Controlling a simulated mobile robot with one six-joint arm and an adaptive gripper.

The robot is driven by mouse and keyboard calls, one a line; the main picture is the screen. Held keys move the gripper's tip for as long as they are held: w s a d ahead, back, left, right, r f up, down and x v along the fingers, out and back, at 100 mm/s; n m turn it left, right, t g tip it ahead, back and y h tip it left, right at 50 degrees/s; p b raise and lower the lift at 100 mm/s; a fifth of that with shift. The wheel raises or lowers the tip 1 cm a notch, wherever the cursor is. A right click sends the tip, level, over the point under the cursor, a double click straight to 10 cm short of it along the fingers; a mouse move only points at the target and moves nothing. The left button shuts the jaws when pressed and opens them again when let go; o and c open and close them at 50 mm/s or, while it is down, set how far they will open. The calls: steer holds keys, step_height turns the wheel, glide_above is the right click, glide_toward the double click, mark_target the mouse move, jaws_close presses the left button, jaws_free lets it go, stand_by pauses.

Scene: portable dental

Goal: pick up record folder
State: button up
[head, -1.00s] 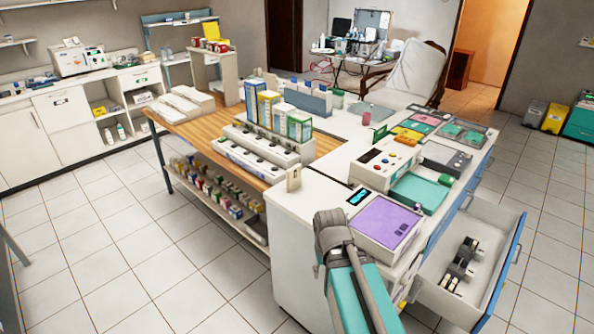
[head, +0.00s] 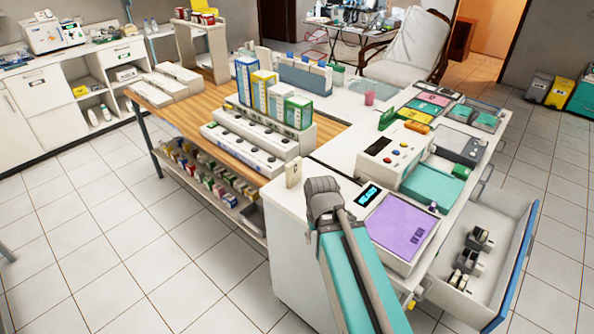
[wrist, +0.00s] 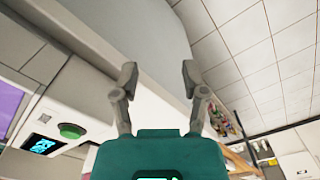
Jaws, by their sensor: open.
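I cannot tell for sure which thing is the record folder. Several upright pale items stand in a blue rack (head: 306,78) behind the boxes in the head view. Flat coloured pads, such as a pink one (head: 434,99), lie in trays at the far right of the white counter. My gripper (wrist: 156,78) is open and empty in the wrist view, its two fingers apart near a pale counter surface. In the head view my arm reaches over the near counter corner and its fingers are hidden.
A purple-topped device (head: 402,225) and a small display (head: 368,195) are right of my arm. An open drawer (head: 525,245) juts out at the right. A small cream block (head: 293,173) stands near the counter edge.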

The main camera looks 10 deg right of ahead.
steer(key=shift+a, duration=0.3)
steer(key=shift+o, duration=0.6)
steer(key=shift+w, duration=0.1)
step_height(320, 180, up, 16)
steer(key=r+m+p, duration=0.1)
steer(key=m+p, duration=1)
steer(key=p, duration=0.6)
glide_above(294, 162)
steer(key=shift+w+f, duration=0.1)
steer(key=shift+f, duration=0.2)
steer(key=shift+b, duration=0.35)
step_height(294, 162, down, 9)
steer(key=b, duration=0.8)
steer(key=shift+r, duration=0.2)
steer(key=shift+f+b, duration=0.1)
steer(key=shift+b, duration=0.2)
steer(key=shift+f+b, duration=2.5)
steer(key=shift+b, duration=0.05)
